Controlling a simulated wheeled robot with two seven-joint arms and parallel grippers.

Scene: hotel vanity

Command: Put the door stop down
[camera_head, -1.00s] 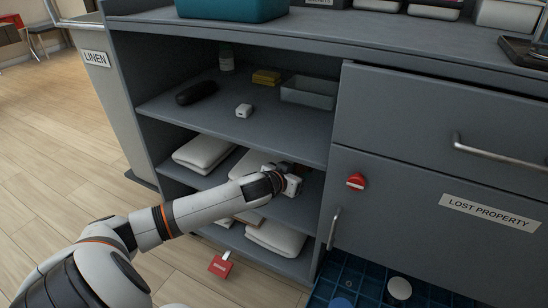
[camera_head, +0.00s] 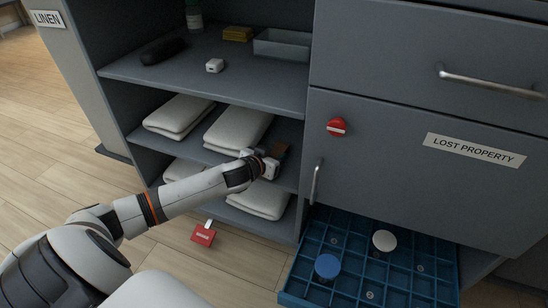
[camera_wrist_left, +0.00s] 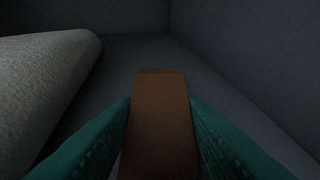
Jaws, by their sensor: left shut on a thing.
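The door stop (camera_head: 280,151) is a brown wedge-like block in my left gripper (camera_head: 273,160), at the right end of the middle shelf of the open cabinet. In the left wrist view the brown door stop (camera_wrist_left: 160,120) sits between the two teal finger pads of the left gripper (camera_wrist_left: 160,135), which are shut on it. Its far end points into the dark shelf corner. I cannot tell whether it touches the shelf. My right gripper is in neither view.
White folded towels (camera_head: 238,128) lie on the middle shelf (camera_head: 198,148), left of the gripper; one towel (camera_wrist_left: 45,85) shows close by in the wrist view. A blue compartment tray (camera_head: 400,262) juts out at lower right. A red tag (camera_head: 203,235) is on the floor.

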